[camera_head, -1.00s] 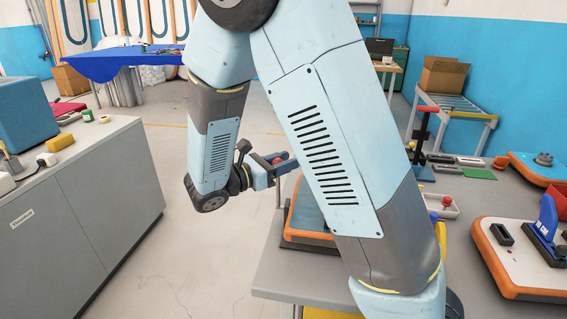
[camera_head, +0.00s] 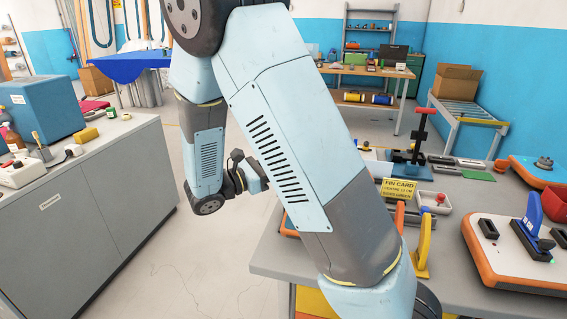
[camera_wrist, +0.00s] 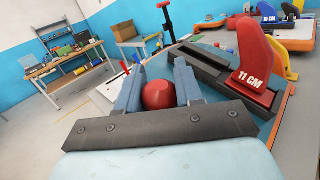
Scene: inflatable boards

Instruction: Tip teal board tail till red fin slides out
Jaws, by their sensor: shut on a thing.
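The teal board (camera_wrist: 205,118) fills the middle right of the wrist view. A red fin marked 11 CM (camera_wrist: 258,62) stands on it, at the near end of a long black box (camera_wrist: 208,70); I cannot tell how deep its base sits. My gripper (camera_wrist: 158,80) is shut on a red ball knob (camera_wrist: 159,95), which shows between its two blue-grey fingers. In the head view part of my gripper (camera_head: 254,176) shows left of the bench; its fingertips and most of the teal board are hidden behind my arm. An orange board edge (camera_head: 288,228) shows there.
The head view shows a white-topped board with a blue fin (camera_head: 530,215) at the bench's right. A yellow fin card (camera_head: 398,190), a yellow fin (camera_head: 424,248) and a red-handled press (camera_head: 419,125) stand near my arm. A grey cabinet (camera_head: 95,215) is left; floor between is clear.

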